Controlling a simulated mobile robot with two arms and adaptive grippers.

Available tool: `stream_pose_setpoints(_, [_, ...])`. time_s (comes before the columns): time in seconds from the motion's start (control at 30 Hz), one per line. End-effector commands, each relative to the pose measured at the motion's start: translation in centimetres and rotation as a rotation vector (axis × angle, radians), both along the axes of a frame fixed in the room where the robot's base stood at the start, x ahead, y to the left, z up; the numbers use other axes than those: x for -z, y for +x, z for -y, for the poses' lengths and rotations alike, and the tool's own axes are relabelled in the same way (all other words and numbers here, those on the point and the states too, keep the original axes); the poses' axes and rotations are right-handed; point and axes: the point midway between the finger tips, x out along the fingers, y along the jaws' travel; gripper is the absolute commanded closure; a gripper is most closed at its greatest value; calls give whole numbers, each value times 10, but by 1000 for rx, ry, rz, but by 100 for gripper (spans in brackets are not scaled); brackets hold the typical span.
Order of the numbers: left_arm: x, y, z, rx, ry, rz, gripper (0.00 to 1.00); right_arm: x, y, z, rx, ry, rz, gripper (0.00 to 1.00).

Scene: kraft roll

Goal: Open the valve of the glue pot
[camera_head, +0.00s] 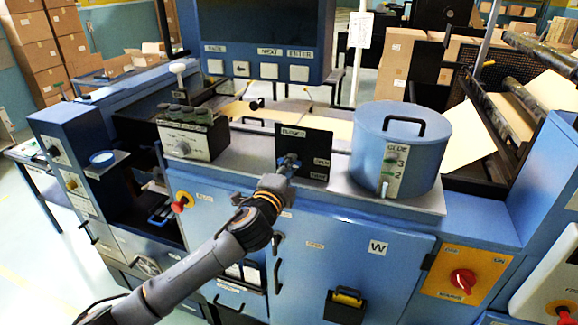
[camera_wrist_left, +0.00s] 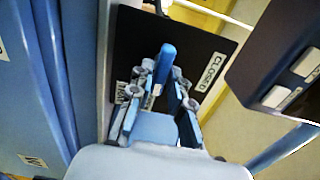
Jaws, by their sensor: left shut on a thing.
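The blue glue pot (camera_head: 400,150) with a black lid handle and a level gauge stands on the machine's ledge. Left of it is the upright black valve plate (camera_head: 318,147), with a CLOSED label at its top and more labels at its right and lower right. My left gripper (camera_head: 288,163) is in front of the plate. In the left wrist view the gripper (camera_wrist_left: 162,75) is shut on the blue valve handle (camera_wrist_left: 167,58), which stands out between the fingers. The plate (camera_wrist_left: 205,42) and its CLOSED label lie behind. The gripper hides most of the handle in the head view.
A box with a dial (camera_head: 190,135) stands left of the plate on the ledge. A screen with buttons (camera_head: 262,55) is behind. A yellow panel with a red knob (camera_head: 462,280) is at lower right. Cabinet doors lie below my left arm.

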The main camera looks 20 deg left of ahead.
Motion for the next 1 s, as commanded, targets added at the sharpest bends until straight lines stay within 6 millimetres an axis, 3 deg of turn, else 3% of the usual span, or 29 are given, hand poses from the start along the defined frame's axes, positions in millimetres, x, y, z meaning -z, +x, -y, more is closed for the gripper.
stream_pose_setpoints(0.27, [0,0,0,0,1,0,100,0,0,-1,1,2,0,60])
stream_pose_setpoints(0.3, [0,0,0,0,1,0,73,0,0,-1,1,2,0,60])
stream_pose_setpoints(0.37, [0,0,0,0,0,0,63,0,0,-1,1,1,1,60])
stream_pose_setpoints(0.77, [1,-7,0,0,0,-1,63,0,1,2,0,-3,1,60])
stream_pose_setpoints(1.0, [2,-52,-2,2,0,-3,63,0,0,1,0,-1,0,60])
